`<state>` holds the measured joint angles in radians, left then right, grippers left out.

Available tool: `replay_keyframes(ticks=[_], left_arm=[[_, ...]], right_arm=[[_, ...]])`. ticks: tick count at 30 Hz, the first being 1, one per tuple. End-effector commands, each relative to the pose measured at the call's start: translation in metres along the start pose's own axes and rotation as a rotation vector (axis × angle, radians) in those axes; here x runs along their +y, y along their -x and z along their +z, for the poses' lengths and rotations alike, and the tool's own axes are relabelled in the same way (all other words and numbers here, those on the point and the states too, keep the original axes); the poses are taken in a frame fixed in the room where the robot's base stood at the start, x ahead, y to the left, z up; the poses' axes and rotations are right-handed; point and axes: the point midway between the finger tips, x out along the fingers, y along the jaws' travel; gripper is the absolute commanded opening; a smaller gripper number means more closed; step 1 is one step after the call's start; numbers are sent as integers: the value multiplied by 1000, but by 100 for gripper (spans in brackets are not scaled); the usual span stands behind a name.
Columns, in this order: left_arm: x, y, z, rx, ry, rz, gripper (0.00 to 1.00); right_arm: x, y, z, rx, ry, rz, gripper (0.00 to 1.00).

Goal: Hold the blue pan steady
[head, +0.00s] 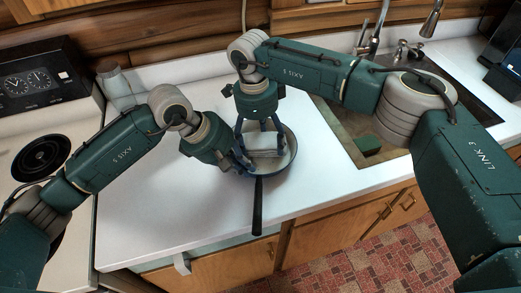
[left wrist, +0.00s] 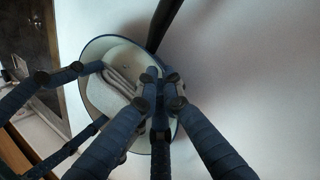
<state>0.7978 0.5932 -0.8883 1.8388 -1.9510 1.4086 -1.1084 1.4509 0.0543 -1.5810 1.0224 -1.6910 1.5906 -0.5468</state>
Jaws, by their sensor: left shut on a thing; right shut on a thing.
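The blue pan (head: 286,167) sits on the white counter, with a pale inside and a black handle (head: 257,205) pointing toward the front edge. My left gripper (head: 246,166) is shut on the pan's left rim. In the left wrist view its fingers (left wrist: 158,100) meet at the rim of the pan (left wrist: 98,52). A white folded cloth (head: 264,147) lies in the pan; it also shows in the left wrist view (left wrist: 122,83). My right gripper (head: 262,138) reaches down from above and is shut on the cloth. Its fingertips are partly hidden.
A sink (head: 335,125) with a green sponge (head: 368,145) is at the right. A stove (head: 40,150) is at the left, with a grey-white container (head: 115,85) behind. The counter left of the pan is clear. Its front edge is close to the handle's end.

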Motion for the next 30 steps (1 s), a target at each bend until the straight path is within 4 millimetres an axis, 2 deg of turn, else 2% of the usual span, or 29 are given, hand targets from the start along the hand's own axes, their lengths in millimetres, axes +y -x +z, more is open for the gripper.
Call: replay_keyframes(ticks=[5,12,17,30], left_arm=[[1,0,0,0,0,2,0],[1,0,0,0,0,2,0],[1,0,0,0,0,2,0],[1,0,0,-1,-1,1,0]], right_arm=[[-2,0,0,1,0,-1,52],[15,-1,0,0,2,-1,52],[20,-1,0,0,-1,-1,52],[-4,-2,0,2,-2,-1,52]])
